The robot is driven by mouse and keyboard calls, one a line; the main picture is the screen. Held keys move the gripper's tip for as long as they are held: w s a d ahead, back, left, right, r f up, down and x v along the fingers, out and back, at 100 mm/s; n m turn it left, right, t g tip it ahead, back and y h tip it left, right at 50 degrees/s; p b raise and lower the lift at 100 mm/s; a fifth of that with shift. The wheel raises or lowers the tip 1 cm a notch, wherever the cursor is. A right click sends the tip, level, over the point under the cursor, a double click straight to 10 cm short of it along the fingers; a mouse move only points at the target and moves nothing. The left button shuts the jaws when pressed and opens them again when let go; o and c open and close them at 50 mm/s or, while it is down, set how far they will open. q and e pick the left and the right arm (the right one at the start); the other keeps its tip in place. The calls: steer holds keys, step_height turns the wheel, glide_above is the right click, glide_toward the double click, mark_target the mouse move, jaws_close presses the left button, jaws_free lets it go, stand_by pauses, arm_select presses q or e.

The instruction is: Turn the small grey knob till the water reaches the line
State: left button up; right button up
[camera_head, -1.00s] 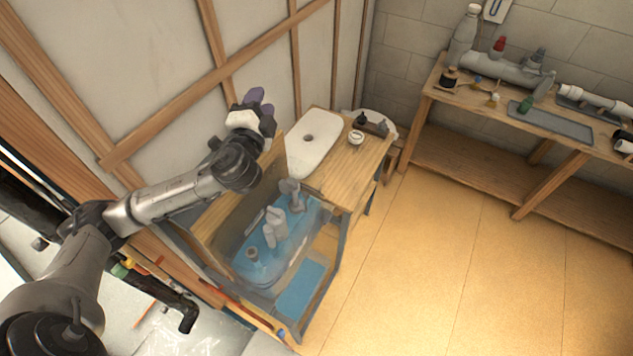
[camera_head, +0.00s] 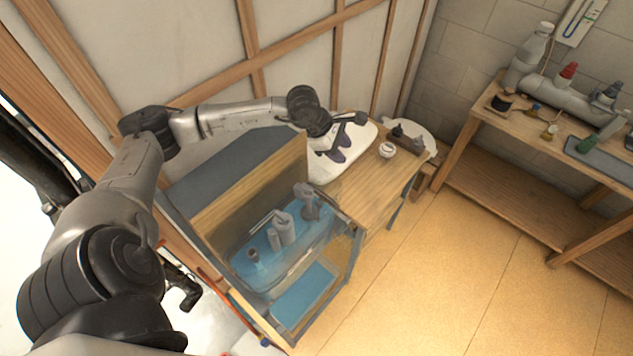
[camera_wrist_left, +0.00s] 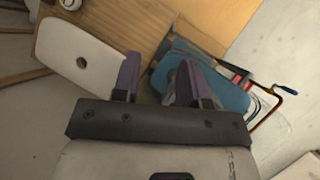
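I cannot pick out a small grey knob for certain, nor a level line. A slim white panel with a blue strip (camera_head: 582,18) hangs on the wall at upper right; its markings are too small to read. My right gripper is in neither view.
A white round item (camera_head: 387,150) sits on the bench (camera_head: 375,190). A wooden shelf (camera_head: 500,170) at right carries pipes and fittings. The floor between is clear.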

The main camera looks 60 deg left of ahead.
mark_target(307, 186)
arm_select(q)
steer(key=s+a+f+m+g+y, duration=0.35)
steer(key=s+a+g, duration=0.2)
steer(key=s, duration=0.25)
steer(key=f, duration=0.8)
steer(key=f+p, duration=0.1)
steer(key=f, duration=0.4)
steer(key=shift+w+d, duration=0.2)
steer(key=shift+d, duration=0.15)
steer(key=c, duration=0.7)
